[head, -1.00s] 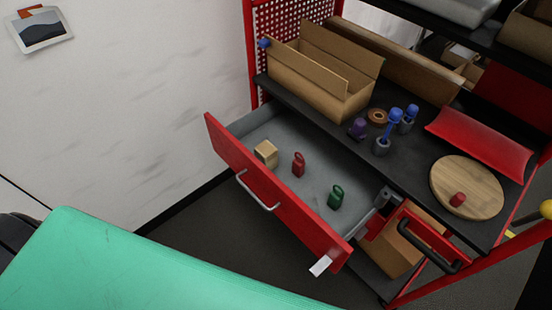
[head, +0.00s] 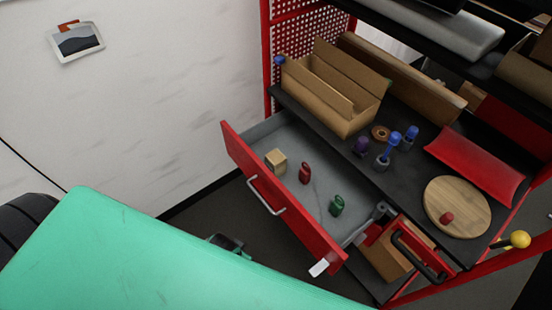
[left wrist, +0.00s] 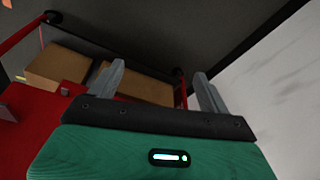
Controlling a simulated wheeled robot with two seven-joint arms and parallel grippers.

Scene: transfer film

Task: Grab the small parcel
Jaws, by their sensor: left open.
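The small parcel (head: 276,160), a little tan cardboard cube, lies at the left end of the open grey drawer (head: 323,176) with the red front. My left gripper (left wrist: 160,85) shows in the left wrist view with its two grey fingers wide apart and nothing between them. In the head view only a dark piece, seemingly of this gripper, shows past the teal edge, below and outside the drawer, well apart from the parcel. My right gripper is in neither view.
A red padlock (head: 305,172) and a green padlock (head: 337,206) share the drawer. The red drawer front (head: 280,193) carries a metal handle. Above are an open carton (head: 328,98), blue-topped items and a round wooden board (head: 466,194). A white wall is left.

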